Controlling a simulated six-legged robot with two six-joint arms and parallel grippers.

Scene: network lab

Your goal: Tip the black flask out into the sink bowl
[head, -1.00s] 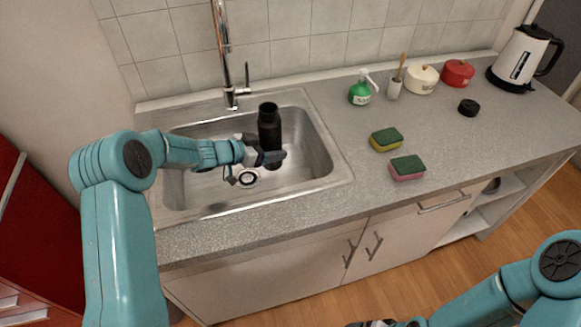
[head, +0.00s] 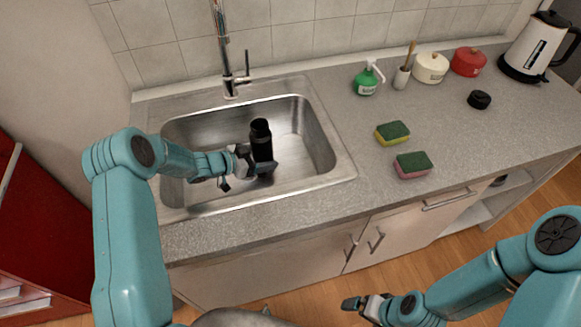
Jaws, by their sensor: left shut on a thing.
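The black flask (head: 262,146) is over the sink bowl (head: 318,143), close to upright with its mouth up and leaning slightly left. My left gripper (head: 264,167) is shut on its lower part, reaching in from the left. The gripper hides part of the flask's base, and I cannot tell how far the flask is above the bowl floor. No liquid shows coming out. My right gripper (head: 362,304) is low in the picture, in front of the cabinet and away from the flask; its opening is unclear.
The tap (head: 228,60) stands behind the bowl. Right of the sink are two sponges (head: 393,133) (head: 413,165), a green soap bottle (head: 367,80), a brush holder (head: 402,77), cream and red pots (head: 430,68) (head: 468,62), a black lid (head: 479,99) and a kettle (head: 538,48).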

